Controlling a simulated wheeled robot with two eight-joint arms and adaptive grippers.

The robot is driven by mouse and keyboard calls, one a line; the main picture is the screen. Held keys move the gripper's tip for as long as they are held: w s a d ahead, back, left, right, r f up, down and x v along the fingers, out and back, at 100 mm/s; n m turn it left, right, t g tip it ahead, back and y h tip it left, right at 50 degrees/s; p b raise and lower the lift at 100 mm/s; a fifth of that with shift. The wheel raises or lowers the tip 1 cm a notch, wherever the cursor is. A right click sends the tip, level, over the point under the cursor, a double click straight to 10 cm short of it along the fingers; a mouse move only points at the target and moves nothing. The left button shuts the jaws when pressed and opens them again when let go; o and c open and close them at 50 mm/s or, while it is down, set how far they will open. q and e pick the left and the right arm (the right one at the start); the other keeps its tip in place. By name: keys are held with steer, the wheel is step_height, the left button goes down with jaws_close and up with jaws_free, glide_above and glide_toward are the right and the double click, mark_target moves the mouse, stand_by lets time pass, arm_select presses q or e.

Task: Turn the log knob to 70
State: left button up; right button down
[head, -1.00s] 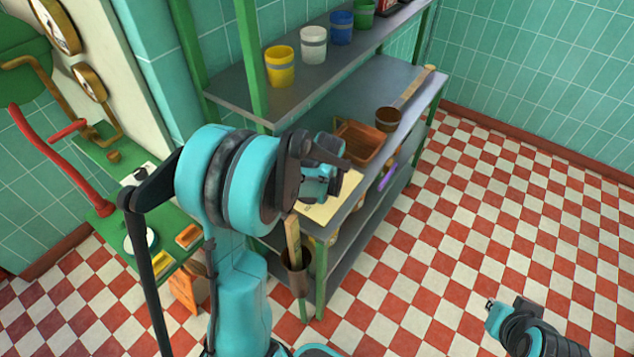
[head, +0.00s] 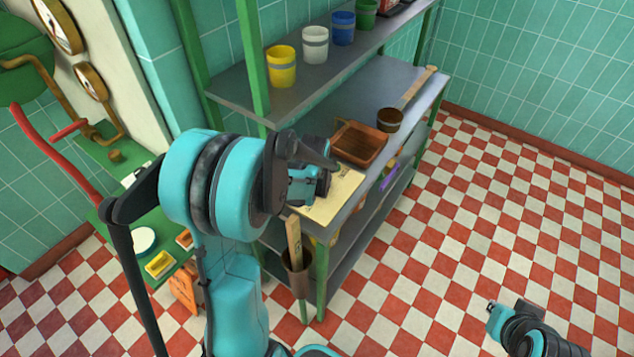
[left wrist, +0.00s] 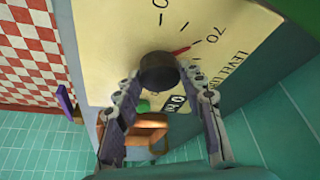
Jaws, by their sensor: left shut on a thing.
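A dark round knob (left wrist: 158,73) stands on a cream dial panel (left wrist: 110,35), which also shows on the shelf in the head view (head: 344,190). Its red pointer (left wrist: 180,51) points close to the mark beside the printed 70 (left wrist: 215,34). My left gripper (left wrist: 160,82) is shut on the knob, one finger on each side of it. In the head view my left gripper (head: 318,186) is over the panel, and the knob is hidden there. My right gripper (head: 491,310) is low at the right over the floor, away from the panel; its jaws are too small to read.
Yellow (head: 282,67), white (head: 314,45) and blue (head: 342,29) cups stand on the upper shelf. A holder (head: 297,272) hangs at the front post. The floor at right is clear.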

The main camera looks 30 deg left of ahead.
arm_select(q)
steer(key=o, duration=1.2)
steer(key=shift+c, duration=0.2)
steer(key=shift+r, duration=0.1)
steer(key=v, duration=1.1)
steer(key=shift+s+d+r, duration=0.15)
steer(key=shift+s+r, duration=0.05)
steer(key=shift+r, duration=0.15)
